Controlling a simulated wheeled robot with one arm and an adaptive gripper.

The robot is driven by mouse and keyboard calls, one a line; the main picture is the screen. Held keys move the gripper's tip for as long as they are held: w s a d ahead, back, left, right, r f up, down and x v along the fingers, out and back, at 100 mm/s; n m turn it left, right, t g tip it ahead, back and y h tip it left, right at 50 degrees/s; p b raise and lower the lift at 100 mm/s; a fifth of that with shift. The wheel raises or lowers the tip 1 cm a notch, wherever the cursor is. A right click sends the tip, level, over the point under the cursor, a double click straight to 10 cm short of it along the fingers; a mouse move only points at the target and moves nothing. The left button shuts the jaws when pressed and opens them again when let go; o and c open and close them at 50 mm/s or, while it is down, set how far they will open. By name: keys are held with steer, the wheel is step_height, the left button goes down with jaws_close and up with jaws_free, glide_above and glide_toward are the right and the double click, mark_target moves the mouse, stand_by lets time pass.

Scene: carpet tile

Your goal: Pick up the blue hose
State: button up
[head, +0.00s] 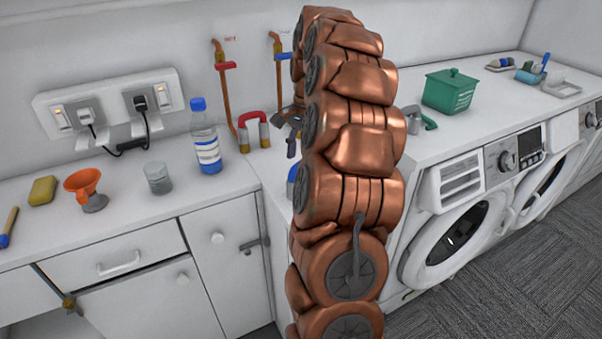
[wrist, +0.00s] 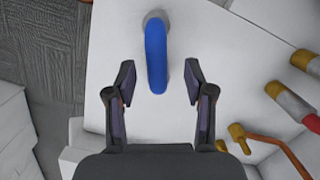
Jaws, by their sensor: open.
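The blue hose (wrist: 156,58) is a short curved piece with a grey end, on the white counter in the wrist view. Its lower part lies between the two fingers of my gripper (wrist: 158,78), with a gap on each side. The gripper is open and empty, and the fingers do not appear to touch the hose. In the head view my copper-coloured arm hides most of this spot. Only a small blue patch (head: 292,173), probably the hose, shows at the arm's left edge. A dark finger of my gripper (head: 291,146) shows just above it.
A red hose (head: 252,117) with tan ends and a water bottle (head: 206,140) stand left of my arm. Copper pipes with taps (head: 225,92) rise behind. A green hose (head: 428,122) and green box (head: 450,91) are right.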

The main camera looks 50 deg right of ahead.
mark_target(290, 182)
steer(key=shift+s+a+f+p, duration=0.1)
steer(key=shift+f+p, duration=0.15)
steer(key=shift+f, duration=0.2)
steer(key=shift+s+a+f+p, duration=0.1)
steer(key=shift+f+p, duration=0.15)
steer(key=shift+f, duration=0.15)
steer(key=shift+a+f+p, duration=0.15)
steer(key=shift+f+p, duration=0.05)
steer(key=shift+f, duration=0.55)
steer(key=shift+a+f+p, duration=0.1)
steer(key=shift+f+p, duration=0.1)
steer(key=shift+f, duration=0.55)
steer(key=shift+c, duration=0.3)
jaws_close()
